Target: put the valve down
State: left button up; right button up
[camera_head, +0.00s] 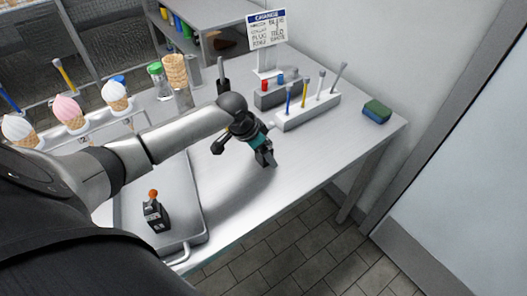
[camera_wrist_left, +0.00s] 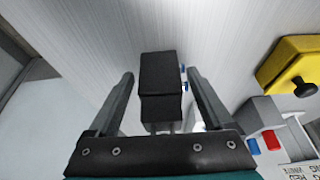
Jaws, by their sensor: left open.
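My left gripper (camera_head: 267,160) reaches down to the bare metal tabletop (camera_head: 305,165) right of the tray. In the left wrist view the gripper (camera_wrist_left: 160,85) is open, one finger on each side of a dark block (camera_wrist_left: 160,75), which looks like the valve. Gaps show between the block and both fingers. Small blue fittings show on its right side. In the head view the gripper mostly hides this block. A black block with an orange knob (camera_head: 155,212) stands on the tray and may be another valve. My right gripper is not in view.
The tray (camera_head: 192,205) lies left of the gripper. A grey rack (camera_head: 306,112) with upright tools and a block with red and blue pieces stand behind. A sponge (camera_head: 377,110) lies near the right end. A yellow box (camera_wrist_left: 290,62) with a black knob shows in the wrist view.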

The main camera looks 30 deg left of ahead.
pick_arm(q)
jog(key=p+v, duration=0.3)
jog(key=v, duration=0.9)
